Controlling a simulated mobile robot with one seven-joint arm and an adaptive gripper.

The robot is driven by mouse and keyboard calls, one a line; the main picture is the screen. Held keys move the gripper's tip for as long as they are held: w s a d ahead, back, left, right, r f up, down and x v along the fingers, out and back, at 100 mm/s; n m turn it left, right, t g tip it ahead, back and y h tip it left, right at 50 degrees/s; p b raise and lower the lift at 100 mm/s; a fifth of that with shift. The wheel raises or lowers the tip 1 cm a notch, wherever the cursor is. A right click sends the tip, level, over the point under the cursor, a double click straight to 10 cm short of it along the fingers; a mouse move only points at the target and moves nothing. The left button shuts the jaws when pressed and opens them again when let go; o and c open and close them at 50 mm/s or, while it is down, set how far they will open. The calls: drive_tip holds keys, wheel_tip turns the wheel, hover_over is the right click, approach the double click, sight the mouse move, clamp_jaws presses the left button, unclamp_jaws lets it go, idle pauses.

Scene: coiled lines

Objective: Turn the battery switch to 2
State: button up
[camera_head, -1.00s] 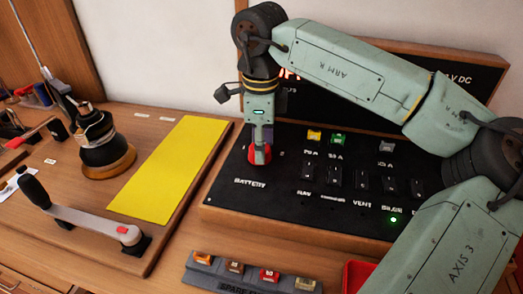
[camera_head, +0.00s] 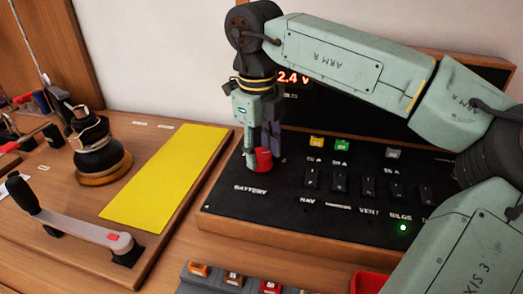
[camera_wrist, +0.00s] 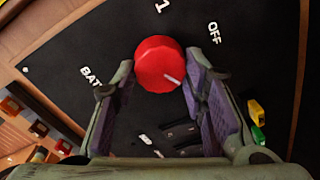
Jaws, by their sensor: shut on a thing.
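The battery switch is a round red knob (camera_head: 263,160) on the black panel, above the BATTERY label. My gripper (camera_head: 261,158) points down over it, with one finger on each side, shut on the knob. In the wrist view the red knob (camera_wrist: 160,63) sits between the purple finger pads. A white pointer line on the knob points to the lower right of that view, away from the printed 1 (camera_wrist: 162,6) and below the OFF mark (camera_wrist: 214,33). No printed 2 is visible.
Right of the knob are several black rocker switches (camera_head: 312,178) and coloured fuses (camera_head: 342,145). A green light (camera_head: 403,227) glows by BILGE. Left of the panel are a yellow mat (camera_head: 165,180), a winch (camera_head: 98,150) and a crank handle (camera_head: 75,228).

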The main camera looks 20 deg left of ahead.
sight(258, 156)
idle(0.4)
drive_tip(key=o, duration=1.2)
drive_tip(key=shift+r, duration=0.1)
drive_tip(key=r, duration=1.1)
drive_tip(key=shift+s+a+r, duration=0.15)
drive_tip(key=shift+s+r, duration=0.15)
drive_tip(key=shift+r, duration=0.1)
